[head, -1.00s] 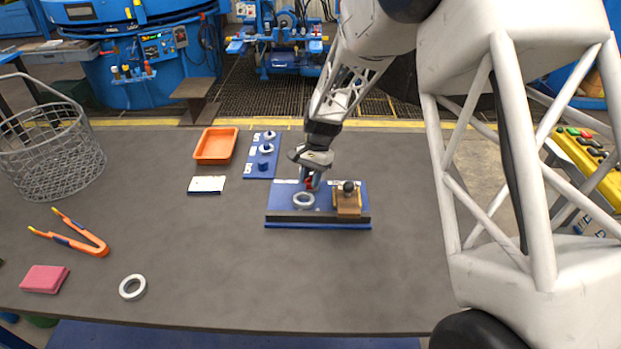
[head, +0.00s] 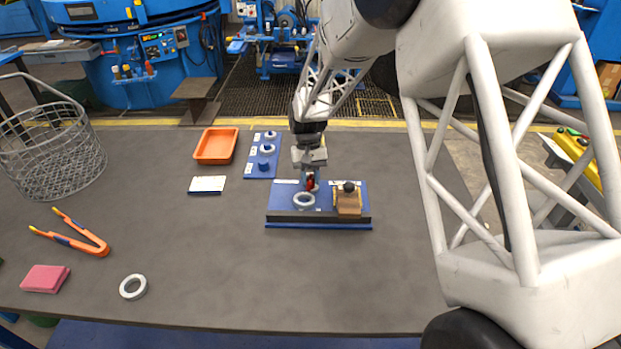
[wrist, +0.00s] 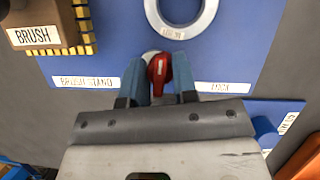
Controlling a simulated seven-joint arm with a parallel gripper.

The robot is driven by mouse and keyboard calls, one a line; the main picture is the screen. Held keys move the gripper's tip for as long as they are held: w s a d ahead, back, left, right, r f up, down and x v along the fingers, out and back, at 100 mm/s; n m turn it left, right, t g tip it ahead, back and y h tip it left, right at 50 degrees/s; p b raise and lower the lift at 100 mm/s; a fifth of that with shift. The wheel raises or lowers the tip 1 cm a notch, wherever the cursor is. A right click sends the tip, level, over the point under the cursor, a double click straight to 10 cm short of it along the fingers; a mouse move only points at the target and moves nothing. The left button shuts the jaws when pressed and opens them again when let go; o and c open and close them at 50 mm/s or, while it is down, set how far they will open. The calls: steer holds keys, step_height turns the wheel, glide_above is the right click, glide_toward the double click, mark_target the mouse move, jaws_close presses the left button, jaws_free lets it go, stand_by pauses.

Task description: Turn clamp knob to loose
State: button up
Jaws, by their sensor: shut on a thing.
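The red clamp knob (wrist: 159,74) stands on the blue fixture board, just beside a pale ring, above the label reading LOCK. My gripper (wrist: 160,85) is over the knob, its two blue fingers on either side and shut on it. In the head view my gripper (head: 310,184) points down at the back of the blue board (head: 330,222), and only a little red of the knob shows between the fingers. The pale ring (head: 304,200) lies flat on the board in front of the knob.
A brush on its wooden stand (head: 348,203) is at the board's right. A blue peg board (head: 260,168), orange tray (head: 216,146) and white block (head: 207,185) lie to the left. A loose ring (head: 133,287), orange tongs (head: 75,238), pink block (head: 45,279) and wire basket (head: 52,150) are further left.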

steer(key=shift+n, duration=0.5)
steer(key=o, duration=0.9)
steer(key=shift+r, duration=0.15)
steer(key=v, duration=0.7)
steer(key=shift+w+a+r, duration=0.15)
steer(key=shift+r, duration=0.1)
